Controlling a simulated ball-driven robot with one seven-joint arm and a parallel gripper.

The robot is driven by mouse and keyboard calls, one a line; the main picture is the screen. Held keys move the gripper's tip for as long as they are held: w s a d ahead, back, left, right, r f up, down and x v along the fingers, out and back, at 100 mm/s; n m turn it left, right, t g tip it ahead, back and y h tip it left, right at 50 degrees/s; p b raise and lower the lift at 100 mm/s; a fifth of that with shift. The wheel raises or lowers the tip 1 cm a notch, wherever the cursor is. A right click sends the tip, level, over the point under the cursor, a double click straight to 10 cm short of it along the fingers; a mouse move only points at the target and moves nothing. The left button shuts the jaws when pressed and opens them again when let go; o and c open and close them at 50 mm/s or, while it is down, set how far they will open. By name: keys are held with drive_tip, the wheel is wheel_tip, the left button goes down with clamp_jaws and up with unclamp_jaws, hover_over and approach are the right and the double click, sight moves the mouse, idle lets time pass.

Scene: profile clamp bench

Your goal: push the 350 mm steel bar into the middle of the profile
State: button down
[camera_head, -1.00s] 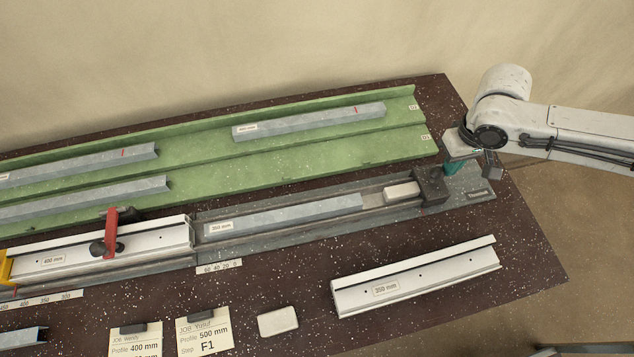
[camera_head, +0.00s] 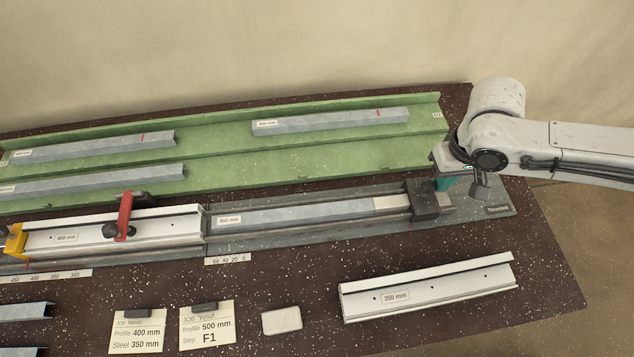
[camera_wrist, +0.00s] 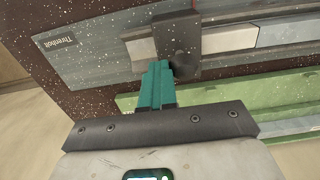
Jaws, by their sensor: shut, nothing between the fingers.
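The 350 mm steel bar (camera_head: 300,213) lies in the grey channel, in line with the clamped 400 mm profile (camera_head: 90,236). Its left end is at the profile's right end; I cannot tell whether it is inside. A pale spacer block (camera_head: 392,204) is against the bar's right end, and a black slide block (camera_head: 430,198) is behind it. My gripper (camera_head: 447,184) has teal fingers, shut and empty, at the black block's right side. In the wrist view the fingertips (camera_wrist: 160,68) are at the black block (camera_wrist: 178,45), and the spacer (camera_wrist: 228,41) meets the bar (camera_wrist: 285,30).
A red-handled clamp (camera_head: 124,215) stands over the 400 mm profile, with a yellow stop (camera_head: 15,241) at its left. A green rack (camera_head: 330,160) with several bars is behind. In front lie a loose 350 mm profile (camera_head: 430,287), a pale block (camera_head: 282,320) and job cards (camera_head: 207,325).

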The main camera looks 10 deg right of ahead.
drive_tip(key=b, duration=0.2)
hover_over(385, 202)
drive_tip(key=shift+a+p, duration=2.2)
drive_tip(key=shift+a, duration=12.1)
drive_tip(key=shift+d, duration=0.1)
drive_tip(key=shift+d+p, duration=0.65)
drive_tip(key=shift+p, duration=0.05)
wheel_tip(385, 202, up, 3)
drive_tip(key=p, duration=0.2)
drive_tip(key=shift+f+p, duration=0.15)
drive_tip(key=shift+p, duration=0.25)
drive_tip(key=shift+r, duration=2.15)
